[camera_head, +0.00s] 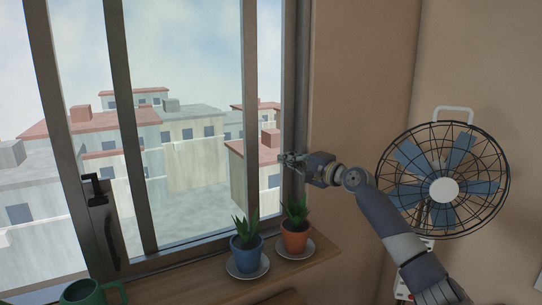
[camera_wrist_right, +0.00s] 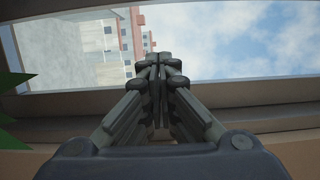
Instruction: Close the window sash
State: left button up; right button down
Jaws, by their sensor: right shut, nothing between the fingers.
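The window sash (camera_head: 83,150) has a dark frame and stands at the left of the head view. A black latch (camera_head: 95,190) and a dark pull handle (camera_head: 111,240) sit on its stile. My right gripper (camera_head: 283,158) is at the right side of the window, near the right jamb (camera_head: 294,90), well apart from the handle. It is shut and empty. In the wrist view my right gripper (camera_wrist_right: 160,62) points at the window, with buildings and sky beyond; the handle does not show there. My left gripper is not in view.
A blue pot (camera_head: 246,252) and an orange pot (camera_head: 295,238) with spiky plants stand on saucers on the sill (camera_head: 190,285), below my right gripper. A green mug (camera_head: 85,293) is at lower left. A fan (camera_head: 444,190) stands at right, behind my right arm.

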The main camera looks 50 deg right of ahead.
aim_at(266, 154)
jog(key=w, duration=0.1)
jog(key=p, duration=0.1)
jog(key=w, duration=0.1)
jog(key=shift+w+a+r+p, duration=0.3)
jog(key=shift+r+p, duration=0.05)
jog(key=shift+r, duration=0.05)
jog(key=shift+w+a+f+p, duration=0.15)
jog(key=shift+w+a+p, duration=0.1)
jog(key=shift+a+p, duration=0.2)
jog(key=shift+w+a+f+p, duration=0.1)
jog(key=shift+w+a+p, duration=0.15)
jog(key=shift+a, duration=0.2)
jog(key=shift+a+p, duration=0.4)
jog(key=shift+a, duration=0.35)
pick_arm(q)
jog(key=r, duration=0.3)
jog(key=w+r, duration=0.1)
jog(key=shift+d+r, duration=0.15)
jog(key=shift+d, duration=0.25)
pick_arm(e)
jog(key=shift+f, duration=0.1)
